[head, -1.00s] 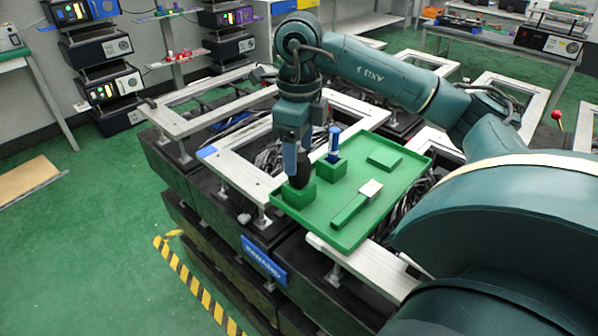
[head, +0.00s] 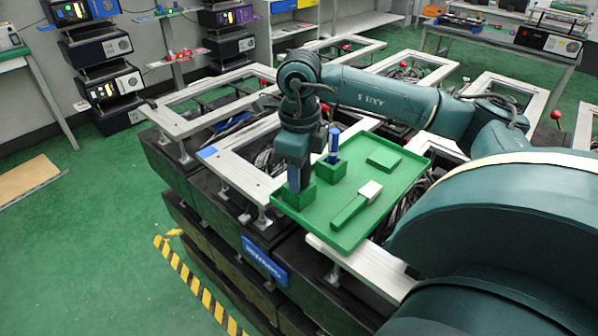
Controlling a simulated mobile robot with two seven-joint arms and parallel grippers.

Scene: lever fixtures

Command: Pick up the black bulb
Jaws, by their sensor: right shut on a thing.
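My right gripper (head: 296,185) points straight down at the left green block holder on the green tray (head: 340,240). Its fingers are shut on the black bulb, which is largely hidden by the fingers and holder. The left green holder (head: 298,198) surrounds the fingertips closely. My left gripper is not in view.
A flat green block (head: 384,160) and a green-handled, pale-ended tool (head: 356,205) lie on the tray. White metal frames (head: 235,175) surround the tray.

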